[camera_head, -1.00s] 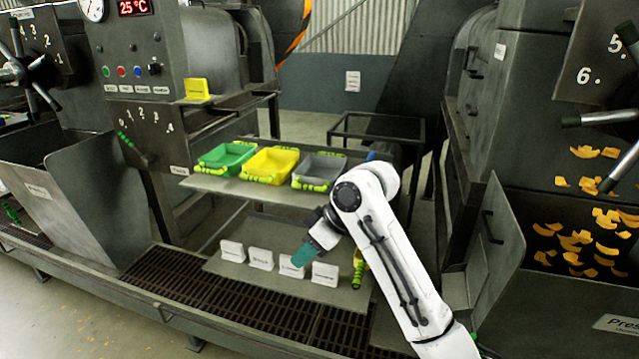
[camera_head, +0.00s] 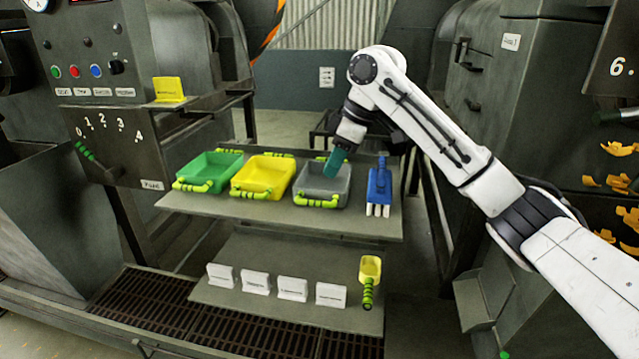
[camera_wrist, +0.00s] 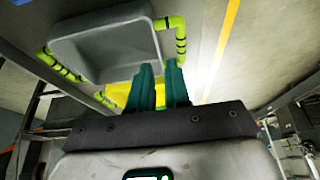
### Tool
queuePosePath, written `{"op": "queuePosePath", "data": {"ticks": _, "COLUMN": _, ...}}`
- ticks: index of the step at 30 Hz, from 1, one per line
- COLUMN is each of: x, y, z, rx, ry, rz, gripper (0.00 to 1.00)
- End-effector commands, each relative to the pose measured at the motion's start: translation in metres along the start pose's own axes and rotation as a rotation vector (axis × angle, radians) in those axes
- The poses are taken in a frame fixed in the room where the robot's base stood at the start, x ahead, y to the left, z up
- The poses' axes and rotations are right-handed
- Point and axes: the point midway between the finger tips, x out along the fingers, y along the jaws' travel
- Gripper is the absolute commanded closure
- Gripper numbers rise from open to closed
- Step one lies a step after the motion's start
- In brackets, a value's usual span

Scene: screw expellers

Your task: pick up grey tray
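The grey tray (camera_head: 322,186) sits on the upper shelf, right of the yellow tray (camera_head: 264,176), with lime-green handles on its near and far sides. My gripper (camera_head: 333,172) points down over the tray's far part, with teal fingers. In the wrist view, the grey tray (camera_wrist: 105,50) fills the upper left. My gripper (camera_wrist: 161,68) shows its two fingers apart, with nothing seen held between them. One fingertip appears close to or overlapping the end of a green handle (camera_wrist: 180,35); contact cannot be told.
A green tray (camera_head: 210,170) stands left of the yellow one. A blue brush (camera_head: 379,188) lies close to the grey tray's right. The lower shelf holds several white label cards (camera_head: 255,282) and a yellow scoop (camera_head: 369,277). A dark machine (camera_head: 540,90) stands at right.

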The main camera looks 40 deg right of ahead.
Motion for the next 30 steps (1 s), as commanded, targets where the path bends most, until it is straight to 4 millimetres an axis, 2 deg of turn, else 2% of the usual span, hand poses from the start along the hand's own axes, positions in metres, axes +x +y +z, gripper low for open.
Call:
{"op": "queuePosePath", "data": {"ticks": 3, "x": 0.019, "y": 0.000, "z": 0.000, "rx": 0.001, "ry": 0.000, "rz": -0.001, "gripper": 0.83}}
{"op": "queuePosePath", "data": {"ticks": 11, "x": 0.039, "y": 0.001, "z": -0.001, "rx": 0.001, "ry": 0.000, "rz": 0.000, "gripper": 0.83}}
{"op": "queuePosePath", "data": {"ticks": 21, "x": 0.082, "y": 0.002, "z": -0.003, "rx": 0.000, "ry": 0.001, "rz": 0.001, "gripper": 0.83}}
{"op": "queuePosePath", "data": {"ticks": 30, "x": 0.085, "y": 0.002, "z": -0.003, "rx": 0.000, "ry": 0.001, "rz": 0.001, "gripper": 0.84}}
